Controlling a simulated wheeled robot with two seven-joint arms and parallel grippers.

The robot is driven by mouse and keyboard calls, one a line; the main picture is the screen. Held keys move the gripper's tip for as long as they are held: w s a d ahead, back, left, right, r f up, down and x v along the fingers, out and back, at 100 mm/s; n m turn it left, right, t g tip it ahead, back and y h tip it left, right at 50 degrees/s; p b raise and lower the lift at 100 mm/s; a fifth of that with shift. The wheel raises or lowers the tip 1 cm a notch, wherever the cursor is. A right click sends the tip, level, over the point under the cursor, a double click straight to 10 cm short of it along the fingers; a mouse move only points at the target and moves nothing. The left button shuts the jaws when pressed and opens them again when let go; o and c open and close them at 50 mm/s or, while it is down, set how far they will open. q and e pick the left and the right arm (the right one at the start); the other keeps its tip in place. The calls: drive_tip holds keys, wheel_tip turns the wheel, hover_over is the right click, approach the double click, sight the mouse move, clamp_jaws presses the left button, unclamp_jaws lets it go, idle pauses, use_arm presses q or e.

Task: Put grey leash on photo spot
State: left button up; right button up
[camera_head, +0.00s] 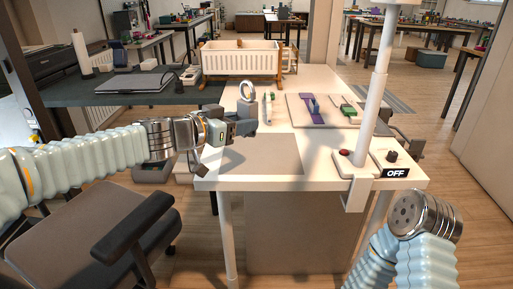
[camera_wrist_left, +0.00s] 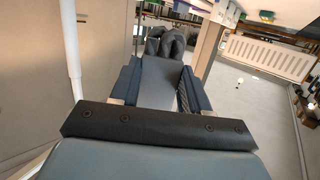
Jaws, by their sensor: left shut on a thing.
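My left gripper (camera_head: 240,125) reaches in from the left above the near part of the white table. It is shut on a grey thing (camera_head: 247,110) that looks like the grey leash, with a loop-like top. In the left wrist view, the grey leash (camera_wrist_left: 160,78) sits between the two dark fingers, with a darker rounded part beyond. A faintly outlined square, perhaps the photo spot (camera_head: 262,158), lies on the table's near left, below and beside the gripper. My right arm ends in a metal wrist at the lower right; no right fingers show.
A white post (camera_head: 375,85) rises from a base with a red button and an OFF sign (camera_head: 395,173) at the near right. A board (camera_head: 325,112) with purple and green pieces lies farther back. A white crib-like box (camera_head: 240,60) stands behind. A chair (camera_head: 95,240) is at the left.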

sight(246, 138)
use_arm(q)
drive_tip(key=d+f, duration=0.1)
drive_tip(key=w+d+f, duration=0.1)
drive_tip(key=f, duration=0.1)
drive_tip(key=d+f, duration=0.1)
drive_tip(key=shift+w+f+b, duration=0.35)
drive_tip(key=shift+w+d+f+b, duration=0.1)
drive_tip(key=shift+d+f+b, duration=0.1)
drive_tip(key=shift+f+b, duration=0.65)
drive_tip(key=shift+w+d+f+b, duration=0.15)
drive_tip(key=shift+f+b, duration=0.3)
drive_tip(key=shift+f, duration=0.65)
drive_tip(key=shift+f, duration=0.15)
drive_tip(key=o, duration=1.3)
